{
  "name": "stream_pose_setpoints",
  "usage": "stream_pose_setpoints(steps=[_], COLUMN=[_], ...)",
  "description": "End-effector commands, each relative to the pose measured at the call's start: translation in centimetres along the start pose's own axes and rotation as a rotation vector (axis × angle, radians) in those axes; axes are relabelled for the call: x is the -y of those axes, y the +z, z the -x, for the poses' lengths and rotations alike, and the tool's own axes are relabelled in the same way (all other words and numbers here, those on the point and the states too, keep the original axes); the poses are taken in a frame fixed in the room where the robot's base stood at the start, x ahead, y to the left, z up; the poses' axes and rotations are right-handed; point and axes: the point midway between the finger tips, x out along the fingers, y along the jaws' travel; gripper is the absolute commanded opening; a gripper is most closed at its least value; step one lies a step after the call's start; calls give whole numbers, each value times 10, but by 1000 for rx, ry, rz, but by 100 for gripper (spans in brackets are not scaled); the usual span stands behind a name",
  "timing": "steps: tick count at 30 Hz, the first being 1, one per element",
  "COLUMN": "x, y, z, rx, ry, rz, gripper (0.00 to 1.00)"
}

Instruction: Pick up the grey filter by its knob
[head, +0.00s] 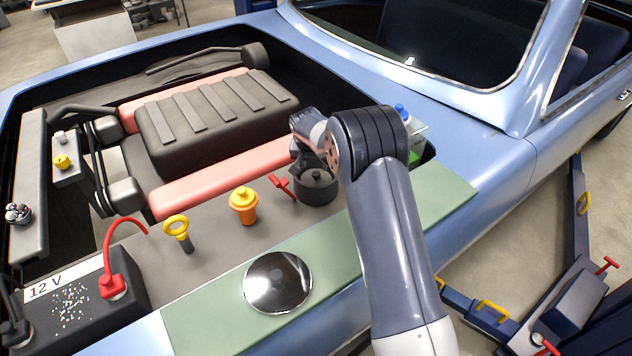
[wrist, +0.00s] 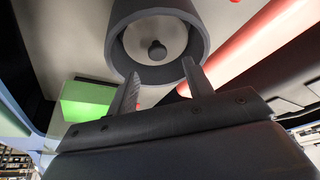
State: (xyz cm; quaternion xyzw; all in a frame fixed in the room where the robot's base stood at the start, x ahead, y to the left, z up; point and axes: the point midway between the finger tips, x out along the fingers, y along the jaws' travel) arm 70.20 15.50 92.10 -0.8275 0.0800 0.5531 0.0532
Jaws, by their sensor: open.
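The grey filter (wrist: 176,38) shows in the wrist view as a pale round face inside a dark round housing (wrist: 118,45). Its small dark knob (wrist: 157,50) stands at the middle. In the head view the housing (head: 316,190) stands in the engine bay, just left of my arm, with the knob (head: 316,173) at its top. My gripper (wrist: 161,68) is open and empty. Its two fingers point towards the housing, one on each side of the knob in the picture, and appear apart from it. My arm partly hides the gripper in the head view.
A bottle with green liquid and a blue cap (head: 400,111) stands right of my arm. A red piece (head: 281,184), an orange-yellow cap (head: 243,205) and a yellow ring dipstick (head: 177,228) stand to the left. The black engine cover (head: 215,120) lies behind. A shiny disc (head: 278,283) lies on the green mat (head: 200,325).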

Motion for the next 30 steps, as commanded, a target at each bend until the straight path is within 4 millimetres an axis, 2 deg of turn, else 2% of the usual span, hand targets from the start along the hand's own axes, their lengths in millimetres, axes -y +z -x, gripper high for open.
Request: stream_pose_setpoints(steps=[5,15,25,30], x=[-1,-3,-2,-2], y=[0,3,3,3], z=[-9,-49,-55,-55], rx=[2,2,0,0], ry=[1,1,-1,0], rz=[0,-1,-1,0], gripper=[49,49,49,36])
